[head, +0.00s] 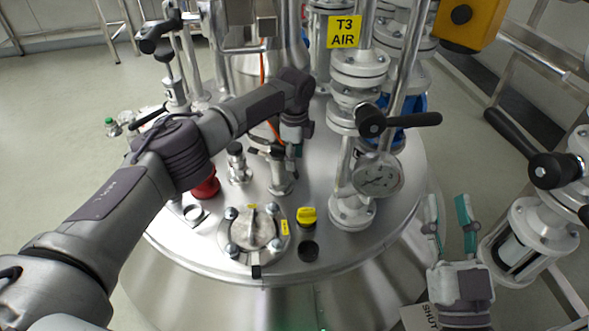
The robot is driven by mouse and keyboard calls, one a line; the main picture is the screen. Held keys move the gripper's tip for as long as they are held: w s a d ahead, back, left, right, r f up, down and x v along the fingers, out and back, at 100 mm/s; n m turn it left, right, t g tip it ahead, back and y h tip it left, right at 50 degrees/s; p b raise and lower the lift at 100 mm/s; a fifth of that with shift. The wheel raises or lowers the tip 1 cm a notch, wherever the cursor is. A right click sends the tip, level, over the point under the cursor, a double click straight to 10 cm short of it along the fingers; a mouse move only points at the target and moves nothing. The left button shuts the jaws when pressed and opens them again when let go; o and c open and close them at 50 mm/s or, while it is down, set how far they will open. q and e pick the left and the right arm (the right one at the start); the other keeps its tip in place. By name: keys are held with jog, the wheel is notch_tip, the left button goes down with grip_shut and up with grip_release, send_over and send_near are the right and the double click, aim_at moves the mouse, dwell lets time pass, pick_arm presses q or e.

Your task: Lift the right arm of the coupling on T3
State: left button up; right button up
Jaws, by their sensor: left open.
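The tank T3 carries a yellow sign (344,31) reading "T3 AIR". On its steel lid (330,255) a small metal coupling (280,182) stands upright behind the round bolted hatch. A dark arm of the coupling sticks out at its left; its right arm is largely hidden by my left gripper. My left gripper (295,150) reaches in from above, pointing down at the coupling's right side, and is open. Whether it touches the coupling I cannot tell. My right gripper (450,222) is open and empty, fingers up, right of the tank.
A pressure gauge (378,175) and a black-handled valve (371,121) stand right of the coupling. A bolted hatch (252,230) and a yellow-capped fitting (307,216) are in front. A small valve (238,163) stands left. Pipework (541,225) lies right of my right gripper.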

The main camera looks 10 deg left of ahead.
pick_arm(q)
notch_tip(320, 180, down, 3)
jog(key=shift+b, duration=0.4)
jog(key=shift+f, duration=0.35)
pick_arm(e)
jog(key=shift+s+r+t+y, duration=0.2)
jog(key=shift+s+r+t, duration=0.65)
jog(key=shift+r, duration=0.25)
jog(key=shift+s+r+t+y, duration=0.2)
jog(key=shift+s+r+t, duration=0.45)
jog(key=shift+r+t, duration=0.35)
pick_arm(q)
grip_shut()
